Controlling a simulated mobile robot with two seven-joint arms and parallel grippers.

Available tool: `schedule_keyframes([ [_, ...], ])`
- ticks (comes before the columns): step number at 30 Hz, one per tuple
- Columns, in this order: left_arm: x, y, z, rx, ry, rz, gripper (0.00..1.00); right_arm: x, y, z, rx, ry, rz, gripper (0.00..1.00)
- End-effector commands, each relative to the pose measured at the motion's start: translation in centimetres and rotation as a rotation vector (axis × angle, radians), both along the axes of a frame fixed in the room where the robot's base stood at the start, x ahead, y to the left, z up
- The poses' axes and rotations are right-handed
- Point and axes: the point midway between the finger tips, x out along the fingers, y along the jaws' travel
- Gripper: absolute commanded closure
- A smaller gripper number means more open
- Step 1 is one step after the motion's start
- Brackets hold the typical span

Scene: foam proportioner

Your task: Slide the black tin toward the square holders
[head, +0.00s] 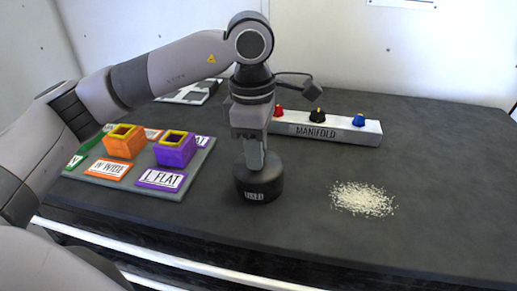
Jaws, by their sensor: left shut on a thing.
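The black tin (259,188) stands upright on the dark worktop, right of the board with the square holders. It is round and low, with a small pale label on its front. My left gripper (255,165) points straight down and is shut on the top of the tin; its fingers hide part of the tin's top. The orange square holder (124,146) and the purple square holder (175,154) stand side by side on a grey board (122,184) at the left, apart from the tin. My right gripper is not in view.
A white block labelled MANIFOLD (335,133) with red, black and blue knobs lies behind the tin. A pile of pale granules (362,199) lies at the right. A white panel (192,93) lies at the back left. The worktop's front edge runs close in front.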

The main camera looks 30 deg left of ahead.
Motion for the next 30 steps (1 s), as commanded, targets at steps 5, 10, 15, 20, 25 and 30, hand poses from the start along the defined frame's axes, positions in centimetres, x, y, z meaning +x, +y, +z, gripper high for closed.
schedule_keyframes([
  [5, -0.4, 1.2, -1.6, 0.046, 0.042, 0.014, 1.0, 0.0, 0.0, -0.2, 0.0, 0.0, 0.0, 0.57],
  [10, -0.5, 1.2, -1.6, 0.047, 0.043, 0.014, 0.48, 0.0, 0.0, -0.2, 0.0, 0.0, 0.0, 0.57],
  [15, -0.5, 1.2, -1.5, 0.045, 0.044, 0.011, 0.48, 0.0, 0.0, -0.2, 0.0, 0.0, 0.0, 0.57],
  [20, -0.5, 1.1, -0.7, 0.042, 0.041, 0.01, 0.48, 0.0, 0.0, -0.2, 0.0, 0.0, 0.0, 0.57],
  [25, -0.4, 0.7, 2.3, 0.032, 0.023, 0.01, 0.48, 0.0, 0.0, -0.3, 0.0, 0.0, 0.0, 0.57],
  [30, -0.3, 0.4, 5.3, 0.022, 0.008, 0.012, 0.48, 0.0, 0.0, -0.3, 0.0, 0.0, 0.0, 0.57],
])
